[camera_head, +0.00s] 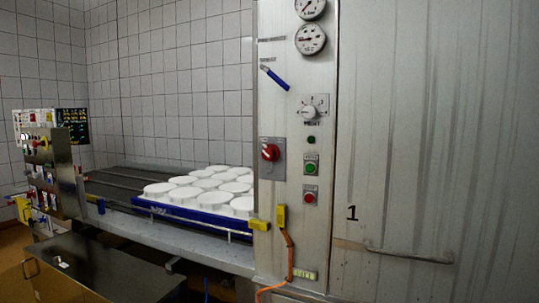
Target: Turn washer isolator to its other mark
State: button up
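A red rotary switch (270,152) sits on a grey plate on the steel control column (293,190), left of the green and red buttons. It looks like an isolator, but I cannot read a label that says washer. Its handle looks slanted; the marks around it are too small to read, so I cannot tell which one it points to. My gripper is not in view.
The column also carries two gauges (310,39), a blue lever (274,77), a selector knob (309,112), a green button (311,168) and a red button (310,197). White moulds (184,195) stand on a conveyor at left. A handle (410,256) juts from the right panel.

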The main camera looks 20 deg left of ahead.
aim_at(271, 153)
jog(key=z, duration=1.25)
jog(key=k, duration=2.75)
jog(key=u, duration=2.2)
jog(key=i, duration=3.7)
jog(key=z, duration=1.85)
